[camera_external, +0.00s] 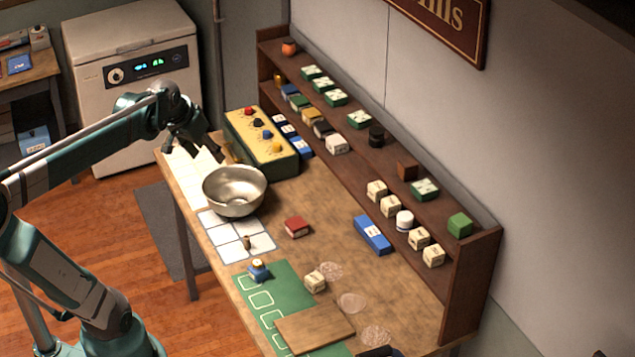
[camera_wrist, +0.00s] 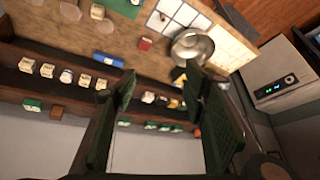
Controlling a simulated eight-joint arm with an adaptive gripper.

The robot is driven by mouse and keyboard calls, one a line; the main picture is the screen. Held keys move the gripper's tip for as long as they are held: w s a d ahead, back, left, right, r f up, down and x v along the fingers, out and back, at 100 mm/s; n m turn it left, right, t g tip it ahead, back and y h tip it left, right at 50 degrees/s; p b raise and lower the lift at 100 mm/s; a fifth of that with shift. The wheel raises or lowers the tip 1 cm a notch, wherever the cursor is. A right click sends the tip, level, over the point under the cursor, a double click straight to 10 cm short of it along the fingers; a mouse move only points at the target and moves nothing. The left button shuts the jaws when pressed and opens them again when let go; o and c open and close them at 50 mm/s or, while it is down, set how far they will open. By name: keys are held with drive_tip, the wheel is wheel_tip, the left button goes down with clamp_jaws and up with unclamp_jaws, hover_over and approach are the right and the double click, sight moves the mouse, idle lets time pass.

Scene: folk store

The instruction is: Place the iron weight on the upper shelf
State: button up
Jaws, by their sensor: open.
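I cannot tell for sure which thing is the iron weight. A black, squat cylinder (camera_external: 376,137) stands on the upper shelf (camera_external: 390,157) of the dark wooden rack. Another dark object (camera_external: 377,351) is cut off by the bottom edge of the external view. A small brown peg-like piece (camera_external: 247,243) stands on the white-tiled sheet. My gripper (camera_external: 205,149) is open and empty, in the air by the left end of the table, left of the metal bowl (camera_external: 234,191). In the wrist view its two fingers (camera_wrist: 165,88) are wide apart with nothing between them.
The lower shelf holds several cream cubes (camera_external: 377,191) and small boxes. The upper shelf also holds green boxes (camera_external: 424,189) and a brown cube (camera_external: 407,170). A yellow-green box with knobs (camera_external: 262,143), a red block (camera_external: 297,227) and a blue box (camera_external: 373,235) stand on the table.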

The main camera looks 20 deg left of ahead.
drive_tip(key=s+a+f+n, duration=0.1)
drive_tip(key=s+a+f, duration=0.1)
drive_tip(key=s+f, duration=0.2)
drive_tip(key=s+a+f+n+t+y, duration=0.1)
drive_tip(key=s+a+f+n, duration=0.1)
drive_tip(key=s+f, duration=0.3)
drive_tip(key=shift+s+a, duration=0.85)
drive_tip(key=shift+s, duration=0.4)
drive_tip(key=shift+f, duration=0.1)
